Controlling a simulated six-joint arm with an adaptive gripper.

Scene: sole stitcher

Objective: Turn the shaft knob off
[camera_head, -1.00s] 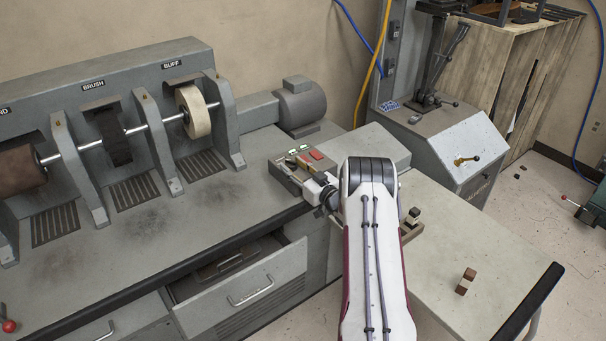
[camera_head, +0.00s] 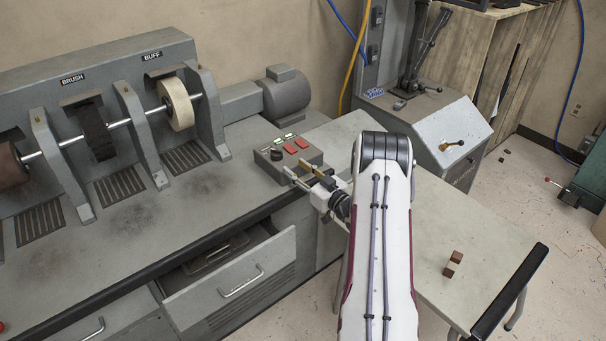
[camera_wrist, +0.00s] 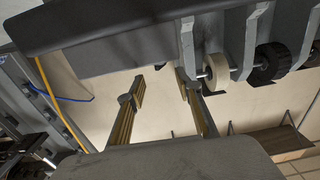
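A small grey control box (camera_head: 316,156) stands on the bench near its right end. A round black knob (camera_head: 276,155) is on its left part, beside two red buttons (camera_head: 290,148) and small green labels. I cannot read the labels or tell which way the knob is turned. My gripper (camera_head: 301,168) is at the front of the box, to the right of the knob and apart from it. Its two brass-coloured fingers are spread with nothing between them. They also show open in the wrist view (camera_wrist: 159,84), where the knob is not visible.
The shaft (camera_head: 60,143) with brush and cream buff wheel (camera_head: 176,103) runs along the left of the bench, with a motor (camera_head: 286,93) behind. An open drawer (camera_head: 230,282) juts out in front. A side table (camera_head: 485,232) holds small brown blocks (camera_head: 453,262).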

